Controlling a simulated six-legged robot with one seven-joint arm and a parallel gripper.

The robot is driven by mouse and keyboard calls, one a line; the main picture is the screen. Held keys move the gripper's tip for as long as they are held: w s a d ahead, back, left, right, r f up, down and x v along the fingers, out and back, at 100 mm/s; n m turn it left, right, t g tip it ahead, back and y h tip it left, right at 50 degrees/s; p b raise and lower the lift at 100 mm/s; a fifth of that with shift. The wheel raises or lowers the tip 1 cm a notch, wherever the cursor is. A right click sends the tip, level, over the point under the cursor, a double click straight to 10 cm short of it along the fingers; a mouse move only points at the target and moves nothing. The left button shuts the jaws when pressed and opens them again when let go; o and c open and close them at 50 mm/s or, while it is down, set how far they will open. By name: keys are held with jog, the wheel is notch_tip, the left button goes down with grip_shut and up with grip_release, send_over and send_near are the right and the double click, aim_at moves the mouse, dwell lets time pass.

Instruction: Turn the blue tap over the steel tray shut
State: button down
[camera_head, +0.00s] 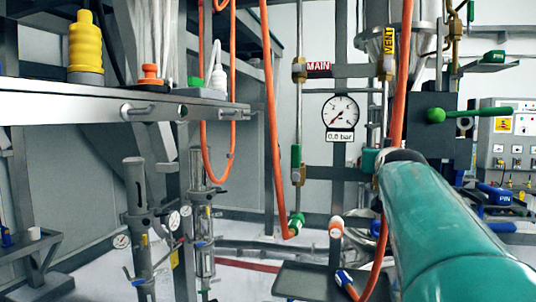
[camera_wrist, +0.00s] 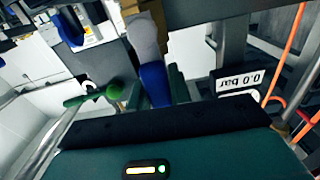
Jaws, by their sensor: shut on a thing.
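In the wrist view a blue tap handle (camera_wrist: 154,88) with a pale grey rounded end above it lies between the dark green fingers of my gripper (camera_wrist: 156,84). The gripper is shut on this handle. A dark steel tray (camera_head: 305,283) shows at the bottom, left of my arm. Part of the tray's right side is hidden.
A pressure gauge (camera_head: 340,112) reading 0.0 bar stands behind, left of my arm. Orange hoses (camera_head: 271,120) hang close by. A green-knobbed lever (camera_head: 436,115) sticks out at right. A steel shelf (camera_head: 60,106) carries a yellow bottle (camera_head: 85,45) at upper left.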

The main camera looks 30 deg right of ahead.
jog(key=s+d+f+m, duration=0.3)
jog(key=s+f+m, duration=0.1)
jog(key=m, duration=1.3)
jog(key=shift+d+f+m, duration=0.35)
jog(key=shift+f+m, duration=0.05)
jog(key=shift+f, duration=0.4)
jog(key=c, duration=1.3)
grip_release()
jog(key=shift+s+a, duration=0.1)
